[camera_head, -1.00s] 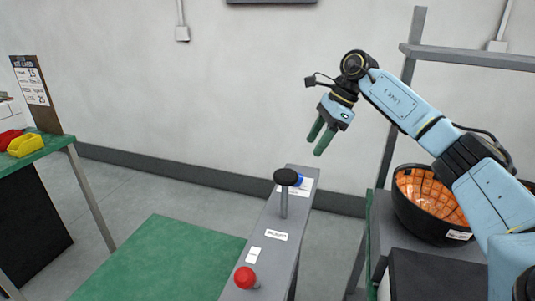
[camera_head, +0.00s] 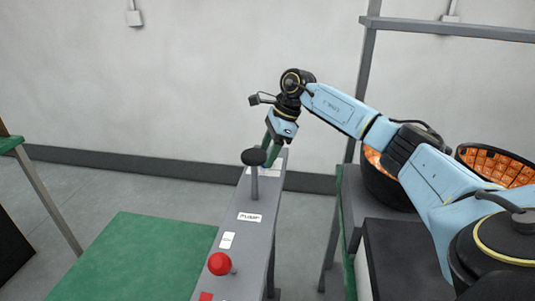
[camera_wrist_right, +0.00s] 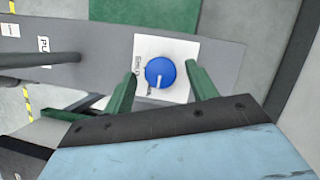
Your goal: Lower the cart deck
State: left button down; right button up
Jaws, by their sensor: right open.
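The cart deck (camera_head: 140,258) is a flat green surface at lower left in the head view. Beside it runs a grey control rail (camera_head: 243,240) with a red knob (camera_head: 219,264), a lever with a black knob (camera_head: 253,157) labelled PUMP, and a white plate at the far end. In the wrist view a blue round knob (camera_wrist_right: 160,73) with a white pointer sits on that white plate (camera_wrist_right: 182,49). My right gripper (camera_wrist_right: 165,80) is open, its green fingers on either side of the blue knob; contact cannot be told. The head view hides the blue knob behind my gripper (camera_head: 270,150). My left gripper is not in view.
Black baskets (camera_head: 497,164) with orange contents stand on a grey rack at right.

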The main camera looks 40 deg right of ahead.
jog(key=shift+w+a+f, duration=0.1)
jog(key=shift+f, duration=0.15)
jog(key=c, duration=1)
